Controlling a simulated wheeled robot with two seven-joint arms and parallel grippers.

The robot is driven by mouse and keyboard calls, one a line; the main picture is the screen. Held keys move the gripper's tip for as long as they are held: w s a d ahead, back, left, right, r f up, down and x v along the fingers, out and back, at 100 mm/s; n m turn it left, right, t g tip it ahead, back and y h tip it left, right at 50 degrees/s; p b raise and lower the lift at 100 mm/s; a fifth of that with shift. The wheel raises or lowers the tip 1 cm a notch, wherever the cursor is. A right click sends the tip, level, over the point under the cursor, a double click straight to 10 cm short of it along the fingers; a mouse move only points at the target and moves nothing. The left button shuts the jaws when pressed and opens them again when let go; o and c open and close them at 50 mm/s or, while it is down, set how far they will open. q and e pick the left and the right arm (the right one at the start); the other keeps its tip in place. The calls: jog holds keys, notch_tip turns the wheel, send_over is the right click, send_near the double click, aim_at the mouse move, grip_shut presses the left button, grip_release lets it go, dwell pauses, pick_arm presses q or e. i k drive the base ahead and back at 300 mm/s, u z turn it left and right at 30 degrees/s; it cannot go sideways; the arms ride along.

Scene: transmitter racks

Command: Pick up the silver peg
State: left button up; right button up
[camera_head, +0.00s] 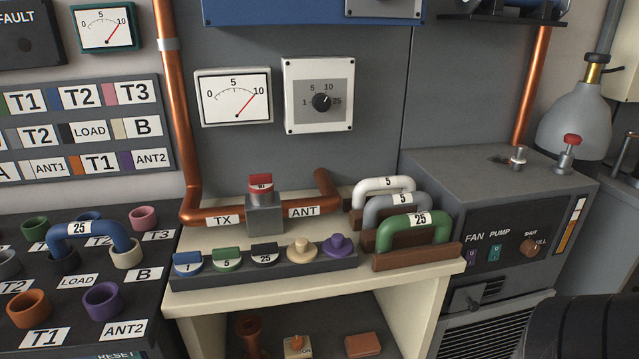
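A small silver peg (517,158) stands upright on top of the grey fan and pump cabinet (450,170) at the right. A dark patch, perhaps a hole, lies just left of it. A silver fitting with a red knob (571,140) stands to its right, apart from it. No gripper touches the peg. Neither of my grippers is in view. A dark rounded shape at the bottom right corner looks like part of my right arm, with no fingers showing.
The cream bench (310,290) holds a rack of coloured plugs (264,262) and handled links, including a green one (415,232). A copper pipe (530,85) rises behind the peg. A grey funnel-shaped vessel (577,122) stands behind right. The cabinet top's front is clear.

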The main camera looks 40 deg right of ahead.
aim_at(521, 150)
jog(key=z, duration=1.7)
